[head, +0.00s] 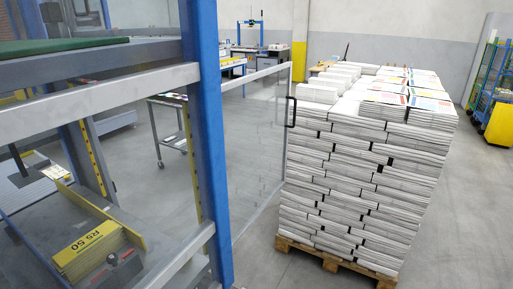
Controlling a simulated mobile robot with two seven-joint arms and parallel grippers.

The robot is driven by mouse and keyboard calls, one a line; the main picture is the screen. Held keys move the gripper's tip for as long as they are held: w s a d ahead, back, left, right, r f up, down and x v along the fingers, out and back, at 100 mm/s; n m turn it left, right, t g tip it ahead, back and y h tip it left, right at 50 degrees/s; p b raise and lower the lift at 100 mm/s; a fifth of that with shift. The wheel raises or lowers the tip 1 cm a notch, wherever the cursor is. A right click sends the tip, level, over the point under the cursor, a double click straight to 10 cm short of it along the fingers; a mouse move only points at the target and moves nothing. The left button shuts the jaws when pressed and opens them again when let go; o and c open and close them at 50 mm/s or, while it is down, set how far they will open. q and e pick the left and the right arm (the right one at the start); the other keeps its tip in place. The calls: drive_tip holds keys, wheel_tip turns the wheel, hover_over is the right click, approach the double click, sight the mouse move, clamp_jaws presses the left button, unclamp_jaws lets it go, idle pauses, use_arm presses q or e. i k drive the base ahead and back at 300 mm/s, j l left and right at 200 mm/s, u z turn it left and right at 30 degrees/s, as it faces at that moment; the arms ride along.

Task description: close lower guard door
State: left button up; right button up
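The guard door (255,150) is a clear panel in a light metal frame. It stands swung open, reaching from the blue post (207,130) back toward the pallet stack. Its black handle (291,112) is on the far edge, in front of the stack in the picture. Whether the door touches the stack I cannot tell. Left of the post, the lower machine opening is uncovered between the grey rails, with a yellow-labelled stack of papers (92,250) inside. Neither of my grippers is in view.
A tall stack of newspapers (360,170) on a wooden pallet (335,262) stands close to the door's free edge. A blue and yellow rack (494,100) stands far right. The floor (460,220) right of the pallet is clear.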

sight(233, 83)
drive_tip(key=i+l+u, duration=0.2)
drive_tip(key=i+l, duration=0.35)
drive_tip(key=i+l+u, duration=0.2)
drive_tip(key=i+l, duration=0.4)
drive_tip(key=i+l+u, duration=0.2)
drive_tip(key=i+l, duration=0.4)
drive_tip(key=l, duration=0.15)
